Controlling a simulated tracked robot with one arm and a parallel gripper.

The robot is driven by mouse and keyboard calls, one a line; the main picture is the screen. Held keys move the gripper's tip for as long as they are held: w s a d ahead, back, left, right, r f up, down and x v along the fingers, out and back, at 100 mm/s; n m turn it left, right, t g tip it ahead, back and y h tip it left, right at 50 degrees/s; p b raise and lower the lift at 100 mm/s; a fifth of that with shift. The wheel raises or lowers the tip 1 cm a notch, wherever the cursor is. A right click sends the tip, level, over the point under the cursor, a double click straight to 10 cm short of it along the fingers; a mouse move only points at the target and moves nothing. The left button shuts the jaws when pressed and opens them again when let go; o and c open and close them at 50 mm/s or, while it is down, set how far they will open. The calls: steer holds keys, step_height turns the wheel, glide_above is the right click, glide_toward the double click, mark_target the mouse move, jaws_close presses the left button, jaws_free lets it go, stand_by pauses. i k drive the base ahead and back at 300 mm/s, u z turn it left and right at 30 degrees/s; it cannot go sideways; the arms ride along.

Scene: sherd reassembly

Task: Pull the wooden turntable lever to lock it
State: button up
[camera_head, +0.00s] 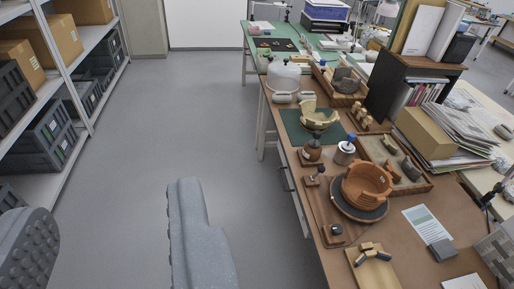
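A dark round turntable (340,204) sits on the brown wooden bench at the right. A brown ribbed, partly rebuilt pot (366,184) stands on it. A wooden base board (321,212) runs along its left side. A small dark-topped wooden piece (314,178) stands up at the board's far end, and a small dark block sits at its near end. I cannot tell for sure which piece is the lever. My gripper (112,238) is in the lower left, its two grey fingers wide apart with only floor between them. It is apart from the bench and the turntable.
The bench's left edge stands between my gripper and the turntable. A pale bowl (318,115) on a stand, a sherd tray (393,165) and a wooden block with tools (371,265) are nearby. Shelves (62,85) line the left. The grey floor (180,130) between is clear.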

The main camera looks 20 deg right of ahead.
mark_target(321, 169)
steer(key=u, duration=0.05)
steer(key=i, duration=1.25)
steer(key=z, duration=0.65)
steer(key=i, duration=0.45)
steer(key=z, duration=0.4)
